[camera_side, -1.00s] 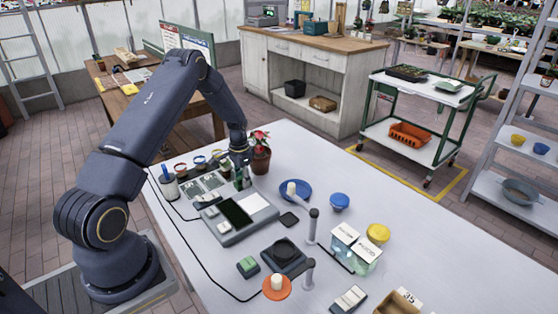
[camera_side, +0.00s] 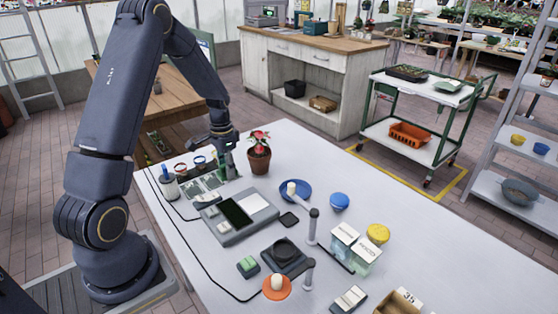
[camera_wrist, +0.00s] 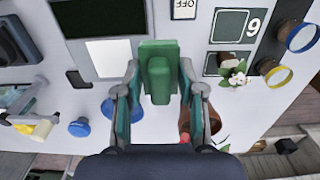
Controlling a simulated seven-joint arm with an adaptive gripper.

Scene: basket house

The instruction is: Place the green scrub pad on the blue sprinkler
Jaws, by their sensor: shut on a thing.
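My gripper (camera_side: 226,152) is shut on the green scrub pad (camera_wrist: 159,68), a flat green piece with a raised block. In the wrist view the pad sits between my two fingers (camera_wrist: 160,100). In the side view it shows as a small green patch below the fingers (camera_side: 229,166), above the table's back left. The blue sprinkler (camera_side: 302,196) is a blue disc with a white upright post, standing on the table to the right of my gripper. In the wrist view part of its blue disc (camera_wrist: 108,106) shows behind my left finger.
A potted red-flowered plant (camera_side: 259,155) stands close to the right of my gripper. A grey console (camera_side: 236,215) lies in front. An orange sprinkler (camera_side: 277,287), a green block (camera_side: 248,266), a blue knob (camera_side: 339,202) and clear boxes (camera_side: 353,252) are farther forward.

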